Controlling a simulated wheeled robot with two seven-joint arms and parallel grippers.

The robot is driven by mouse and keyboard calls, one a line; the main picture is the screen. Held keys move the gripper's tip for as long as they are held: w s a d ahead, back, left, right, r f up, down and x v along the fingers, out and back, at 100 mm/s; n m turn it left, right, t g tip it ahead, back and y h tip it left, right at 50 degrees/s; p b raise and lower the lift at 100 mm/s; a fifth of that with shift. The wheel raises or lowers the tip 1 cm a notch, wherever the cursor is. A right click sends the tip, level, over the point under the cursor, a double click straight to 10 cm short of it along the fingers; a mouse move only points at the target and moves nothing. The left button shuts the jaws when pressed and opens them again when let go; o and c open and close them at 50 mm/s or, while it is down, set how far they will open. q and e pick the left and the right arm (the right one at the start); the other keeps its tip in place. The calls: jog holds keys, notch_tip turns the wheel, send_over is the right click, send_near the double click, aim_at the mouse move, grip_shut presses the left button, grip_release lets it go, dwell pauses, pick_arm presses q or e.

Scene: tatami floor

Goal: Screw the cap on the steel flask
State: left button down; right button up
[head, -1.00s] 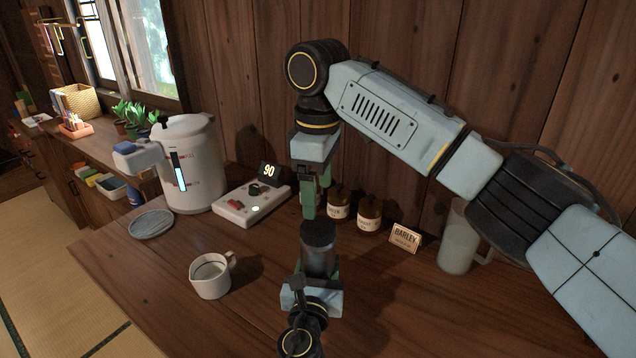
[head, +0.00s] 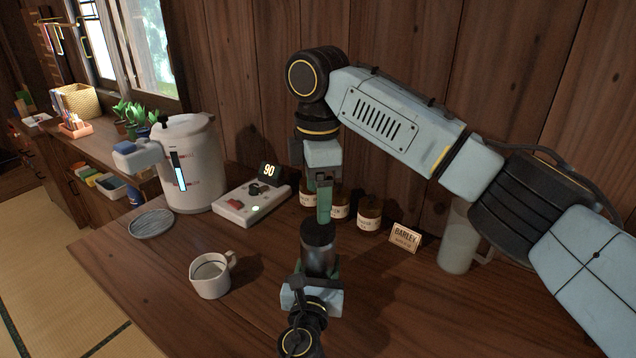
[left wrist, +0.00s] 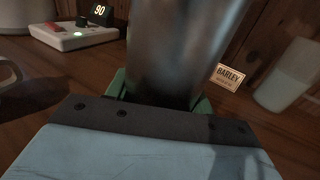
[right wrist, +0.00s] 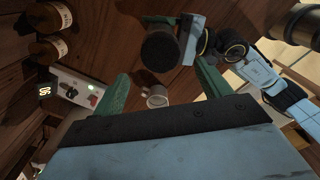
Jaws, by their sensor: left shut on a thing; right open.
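The steel flask (head: 318,262) stands upright on or just above the table, with a dark round cap (head: 318,233) on its top. I cannot tell how tightly the cap sits. My left gripper (head: 316,273) is shut around the flask body; the left wrist view shows the flask (left wrist: 178,50) between its green fingers. My right gripper (head: 324,200) points down, open and empty, just above the cap. In the right wrist view the dark cap (right wrist: 160,50) shows beyond the fingers, towards the top of the picture.
A white pitcher (head: 211,275) stands left of the flask. Behind are a control panel (head: 250,205), brown jars (head: 369,213), a BARLEY sign (head: 405,237) and a frosted glass mug (head: 458,240). A large dispenser (head: 190,150) and a round coaster (head: 151,223) are at the left.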

aim_at(317, 225)
pick_arm(q)
jog(key=shift+f, duration=0.1)
pick_arm(e)
notch_tip(317, 225, down, 7)
jog(key=shift+r, duration=0.15)
jog(key=shift+c, duration=0.3)
jog(key=c, duration=0.9)
jog(key=m, duration=0.5)
jog(key=shift+c, duration=0.3)
jog(key=m, duration=0.6)
jog(key=o, duration=1.1)
jog(key=shift+r, duration=2.3)
